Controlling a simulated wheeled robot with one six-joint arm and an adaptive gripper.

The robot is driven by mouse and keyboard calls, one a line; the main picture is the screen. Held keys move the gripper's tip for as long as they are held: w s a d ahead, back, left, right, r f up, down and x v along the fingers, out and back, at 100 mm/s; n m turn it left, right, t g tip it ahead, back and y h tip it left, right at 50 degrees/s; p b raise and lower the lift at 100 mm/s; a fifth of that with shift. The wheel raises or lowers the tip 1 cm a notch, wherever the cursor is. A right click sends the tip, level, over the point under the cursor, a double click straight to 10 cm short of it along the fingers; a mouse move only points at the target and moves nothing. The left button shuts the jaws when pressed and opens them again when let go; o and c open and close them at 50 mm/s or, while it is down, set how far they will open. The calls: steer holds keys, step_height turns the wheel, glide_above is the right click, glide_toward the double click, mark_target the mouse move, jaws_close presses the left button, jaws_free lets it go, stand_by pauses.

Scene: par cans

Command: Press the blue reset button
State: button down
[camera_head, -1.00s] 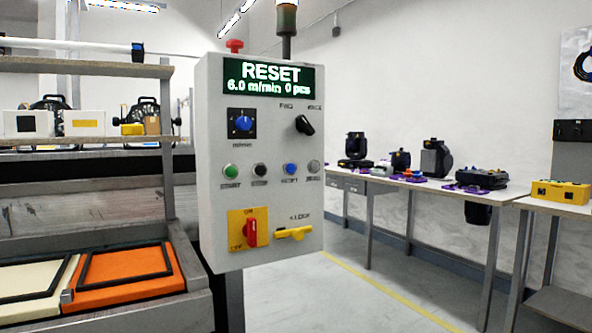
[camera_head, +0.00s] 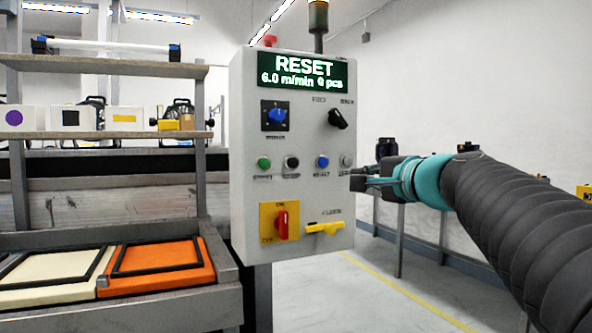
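The blue reset button (camera_head: 322,161) is on the front of a grey-white control box (camera_head: 245,215), third in a row of small round buttons. A green button (camera_head: 263,162) and a black one (camera_head: 292,162) are to its left, and a grey one (camera_head: 347,160) is to its right. The green display (camera_head: 303,72) reads "RESET 6.0 m/min 0 pcs". My gripper (camera_head: 362,182) is at the box's right edge in the picture, right of and slightly below the blue button, pointing left. Its fingers are small, and I cannot tell their opening or whether they touch the box.
Above the buttons are a blue knob (camera_head: 276,116) and a black selector (camera_head: 338,118). Below are a red rotary switch (camera_head: 282,224) and a yellow handle (camera_head: 324,228). A red mushroom button (camera_head: 270,41) is on top. An orange panel (camera_head: 155,283) lies left.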

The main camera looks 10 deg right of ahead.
mark_target(324, 162)
steer(key=shift+w+d+r+m+t, duration=0.15)
steer(key=shift+w+d+r+t, duration=0.1)
steer(key=shift+r, duration=0.15)
steer(key=shift+w+d+r+m+t, duration=0.15)
steer(key=shift+d+r, duration=0.1)
steer(key=shift+r, duration=0.15)
steer(key=p+x, duration=0.2)
steer(key=x, duration=1.2)
steer(key=shift+f, duration=0.1)
